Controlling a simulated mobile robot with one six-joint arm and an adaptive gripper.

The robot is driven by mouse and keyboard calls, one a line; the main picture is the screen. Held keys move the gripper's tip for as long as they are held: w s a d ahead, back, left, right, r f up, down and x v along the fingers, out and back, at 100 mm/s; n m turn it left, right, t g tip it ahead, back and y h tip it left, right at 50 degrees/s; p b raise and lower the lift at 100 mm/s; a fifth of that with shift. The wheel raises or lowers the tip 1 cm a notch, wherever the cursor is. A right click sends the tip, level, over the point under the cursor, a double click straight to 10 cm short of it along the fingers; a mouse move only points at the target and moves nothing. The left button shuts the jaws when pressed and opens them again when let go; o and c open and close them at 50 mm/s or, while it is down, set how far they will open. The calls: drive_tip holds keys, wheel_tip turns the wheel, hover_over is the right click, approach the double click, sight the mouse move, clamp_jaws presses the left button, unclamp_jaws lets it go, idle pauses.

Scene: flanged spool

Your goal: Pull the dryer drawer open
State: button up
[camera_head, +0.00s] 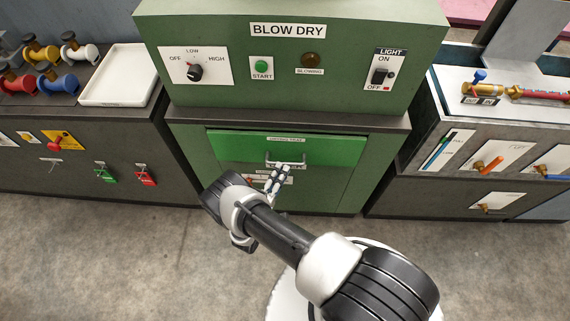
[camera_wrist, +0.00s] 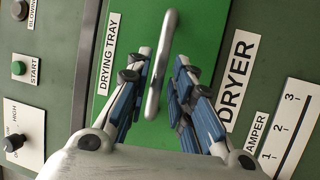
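The dryer drawer is a bright green front (camera_head: 235,147) labelled DRYING TRAY. It looks flush with the dark green dryer cabinet. Its metal bar handle (camera_head: 285,162) sits at the middle of the front. In the wrist view the handle (camera_wrist: 168,32) stands out from the green drawer front (camera_wrist: 205,35). My gripper (camera_head: 281,171) is just in front of the handle. In the wrist view my gripper (camera_wrist: 163,65) is open, with one blue-padded finger on each side of the bar. Gaps show on both sides. I cannot tell how deep the bar sits between the fingers.
Above the drawer is the BLOW DRY panel with a knob (camera_head: 194,72), a green START button (camera_head: 261,66) and a light switch (camera_head: 380,76). A DAMPER scale (camera_wrist: 288,130) is beside the DRYER label. Benches stand left and right. The floor (camera_head: 130,260) in front is clear.

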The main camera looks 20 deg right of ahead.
sight(285, 162)
drive_tip(key=shift+x, duration=1.9)
drive_tip(key=shift+c, duration=0.3)
clamp_jaws()
